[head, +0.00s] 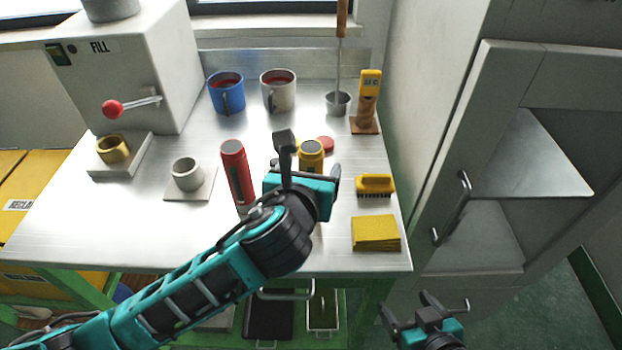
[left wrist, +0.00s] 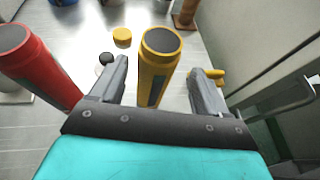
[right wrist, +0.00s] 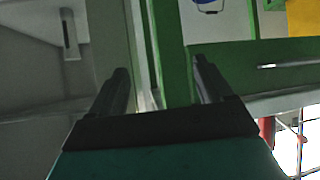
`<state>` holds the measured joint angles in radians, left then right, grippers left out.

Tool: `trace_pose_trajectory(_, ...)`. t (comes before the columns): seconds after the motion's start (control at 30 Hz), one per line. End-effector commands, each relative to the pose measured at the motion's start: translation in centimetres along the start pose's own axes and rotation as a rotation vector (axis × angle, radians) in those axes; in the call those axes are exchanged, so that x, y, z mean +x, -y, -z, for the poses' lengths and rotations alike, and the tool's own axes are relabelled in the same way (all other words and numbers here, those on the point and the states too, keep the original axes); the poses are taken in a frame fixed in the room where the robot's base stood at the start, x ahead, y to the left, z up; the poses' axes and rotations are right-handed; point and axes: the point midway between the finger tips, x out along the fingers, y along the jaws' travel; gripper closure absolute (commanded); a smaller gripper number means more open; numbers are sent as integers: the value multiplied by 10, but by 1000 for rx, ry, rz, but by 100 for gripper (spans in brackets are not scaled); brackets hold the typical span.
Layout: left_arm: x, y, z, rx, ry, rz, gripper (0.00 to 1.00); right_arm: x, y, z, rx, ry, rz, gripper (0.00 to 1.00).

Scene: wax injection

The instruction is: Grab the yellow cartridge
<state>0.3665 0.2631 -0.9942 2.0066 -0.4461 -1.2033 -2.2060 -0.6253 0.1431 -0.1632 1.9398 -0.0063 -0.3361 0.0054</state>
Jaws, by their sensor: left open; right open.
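The yellow cartridge (head: 311,153) stands upright on the metal table, with a dark grey top. In the head view its lower part is hidden behind my left gripper (head: 305,170). In the left wrist view the yellow cartridge (left wrist: 160,65) stands between the two open fingers of my left gripper (left wrist: 160,85), with gaps on both sides. A red cartridge (head: 237,172) stands to its left, and it also shows in the left wrist view (left wrist: 35,62). My right gripper (head: 428,308) is open and empty, off the table's front right corner, below the tabletop.
Blue (head: 226,92) and white (head: 278,92) mugs stand behind. An open cabinet (head: 535,160) stands right of the table.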

Motion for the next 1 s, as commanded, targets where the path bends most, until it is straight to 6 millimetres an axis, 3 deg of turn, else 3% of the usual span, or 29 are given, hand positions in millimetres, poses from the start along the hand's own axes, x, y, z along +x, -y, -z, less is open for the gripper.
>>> trace_pose_trajectory(0.4,49,-4,7,-2,0,0,24,5,0,-7,0,0,-1,20)
trace_pose_trajectory(0.7,53,-4,6,-1,0,0,24,5,0,-7,0,-1,-1,20)
trace_pose_trajectory(1.0,53,-4,7,-1,-1,0,53,5,0,-7,0,-1,-1,20)
